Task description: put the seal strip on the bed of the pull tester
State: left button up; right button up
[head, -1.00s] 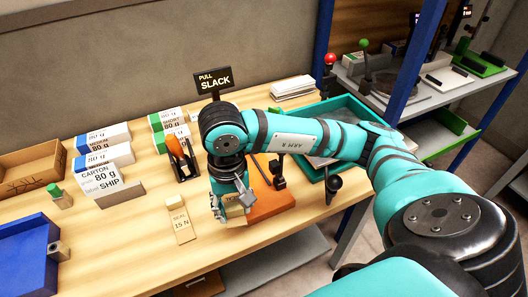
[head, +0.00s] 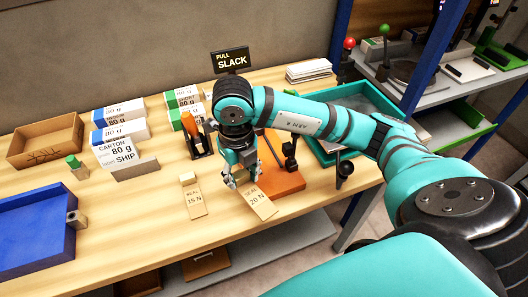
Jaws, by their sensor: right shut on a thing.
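A tan seal strip labelled "SEAL 20 N" (head: 261,203) is in my right gripper (head: 243,182), which is shut on it near its far end. The strip slants toward the front and its near end is free. The pull tester has an orange bed (head: 285,182), a dark upright and a black sign (head: 231,60) reading "PULL SLACK". The strip appears at the bed's left edge; I cannot tell whether it touches the bed or the table. My right wrist hides part of the tester. A second strip, "SEAL 15 N" (head: 194,202), lies on the table to the left. My left gripper is out of view.
An orange-and-black tool holder (head: 198,138) stands close left of my wrist. Labelled ream packs (head: 118,150) and a brown tray (head: 44,142) are further left, with a blue tray (head: 35,232) in front. A teal tray (head: 366,98) lies behind my right forearm.

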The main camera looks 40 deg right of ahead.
aim_at(259, 130)
jog(key=shift+w+m, duration=0.15)
jog(key=shift+m, duration=1.05)
jog(key=shift+w+d+m, duration=0.15)
jog(key=shift+d+m, duration=0.05)
jog(key=shift+m, duration=0.1)
jog(key=w+d+p, duration=0.1)
jog(key=w+d, duration=0.2)
jog(key=d, duration=0.1)
jog(key=w+d+f+p, duration=0.1)
jog(key=w+d+p, duration=0.1)
jog(key=w+d, duration=0.1)
jog(key=w+d+p, duration=0.1)
jog(key=w+d, duration=0.3)
jog(key=shift+d+f, duration=0.25)
jog(key=shift+d, duration=0.15)
jog(key=shift+f+p, duration=1.1)
jog(key=shift+f, duration=0.45)
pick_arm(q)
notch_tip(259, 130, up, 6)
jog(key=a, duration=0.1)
pick_arm(e)
jog(key=shift+f, duration=0.3)
jog(key=shift+f, duration=0.1)
jog(key=o, duration=1)
